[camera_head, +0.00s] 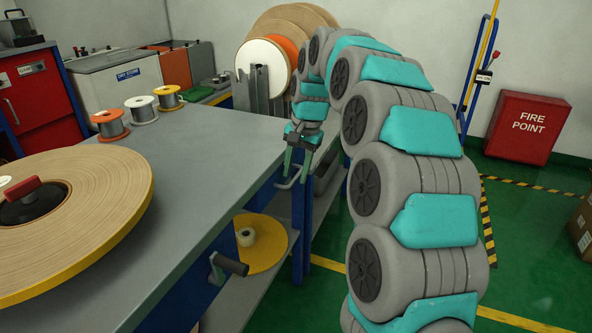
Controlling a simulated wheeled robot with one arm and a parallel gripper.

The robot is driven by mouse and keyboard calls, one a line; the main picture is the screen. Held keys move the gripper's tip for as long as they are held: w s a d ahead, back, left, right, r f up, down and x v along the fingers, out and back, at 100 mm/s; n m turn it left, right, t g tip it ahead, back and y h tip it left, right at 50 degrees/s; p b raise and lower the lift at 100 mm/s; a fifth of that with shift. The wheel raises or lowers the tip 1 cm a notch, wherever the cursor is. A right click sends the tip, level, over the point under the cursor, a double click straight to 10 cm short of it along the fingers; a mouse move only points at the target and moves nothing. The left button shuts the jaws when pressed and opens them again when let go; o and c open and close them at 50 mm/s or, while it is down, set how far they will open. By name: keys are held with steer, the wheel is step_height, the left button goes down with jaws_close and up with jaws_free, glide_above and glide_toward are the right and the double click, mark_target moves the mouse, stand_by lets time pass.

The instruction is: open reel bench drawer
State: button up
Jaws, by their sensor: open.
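The reel bench (215,150) has a grey top and blue frame and fills the left and middle of the view. The drawer's pale bar handle (289,182) shows at the bench's right side, near its far end. The drawer front is seen edge-on and looks closed, though most of it is hidden. My gripper (297,171) points down beside the handle with its two dark green fingers apart and nothing visible between them. I cannot tell whether a finger touches the handle.
A large tape reel (95,205) lies on the bench top. Several small spools, including a white-topped one (141,108), stand at the back. A black-gripped crank (230,265) juts from the near side. A red fire point box (528,127) stands right; green floor is open before it.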

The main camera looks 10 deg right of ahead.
jaws_close()
stand_by(0.3)
stand_by(1.1)
